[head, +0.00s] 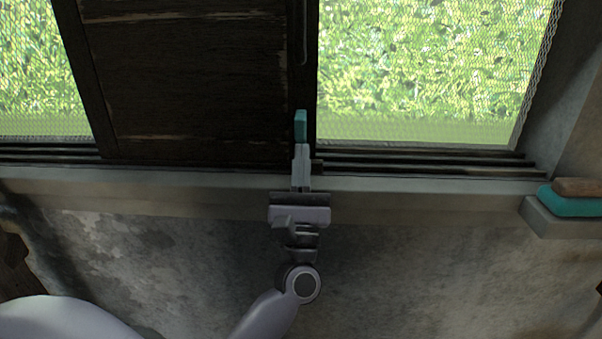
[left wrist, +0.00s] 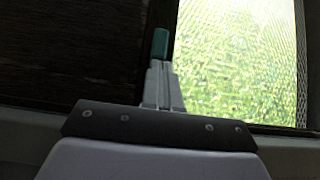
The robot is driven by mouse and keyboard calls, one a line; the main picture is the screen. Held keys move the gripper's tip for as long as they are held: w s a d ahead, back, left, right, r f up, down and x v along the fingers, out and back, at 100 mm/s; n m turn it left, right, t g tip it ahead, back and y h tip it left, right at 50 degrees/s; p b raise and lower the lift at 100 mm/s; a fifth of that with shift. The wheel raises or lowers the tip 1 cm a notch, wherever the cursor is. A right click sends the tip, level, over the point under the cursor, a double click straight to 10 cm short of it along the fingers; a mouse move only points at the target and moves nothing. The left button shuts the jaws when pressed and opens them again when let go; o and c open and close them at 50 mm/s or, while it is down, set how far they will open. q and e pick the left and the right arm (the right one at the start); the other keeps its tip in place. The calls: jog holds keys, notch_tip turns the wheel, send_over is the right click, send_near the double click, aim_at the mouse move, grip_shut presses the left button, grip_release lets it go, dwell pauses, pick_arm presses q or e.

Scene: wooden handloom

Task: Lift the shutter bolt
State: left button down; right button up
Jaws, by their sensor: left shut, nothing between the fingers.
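The dark wooden shutter (head: 190,75) stands in the window track in the head view. It also fills the left of the left wrist view (left wrist: 70,50). A slim dark upright bar (head: 301,35) is on its right edge; I cannot tell whether this is the bolt. My left gripper (head: 300,127) is shut and empty, pointing up at the lower right edge of the shutter, below that bar. Its teal tip also shows in the left wrist view (left wrist: 160,43), against the shutter's edge. Whether it touches the wood is unclear. My right gripper is out of view.
A grey sill (head: 120,183) with dark rails (head: 430,163) runs below the shutter. Mesh screen (head: 420,70) covers the opening on the right, with grass behind. A teal block with a brown top (head: 573,205) sits on a ledge at far right. Stained wall lies below.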

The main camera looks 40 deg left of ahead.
aim_at(302, 128)
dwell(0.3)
pick_arm(q)
notch_tip(302, 128, up, 4)
jog(key=shift+f+p, duration=0.1)
jog(key=shift+p, duration=0.85)
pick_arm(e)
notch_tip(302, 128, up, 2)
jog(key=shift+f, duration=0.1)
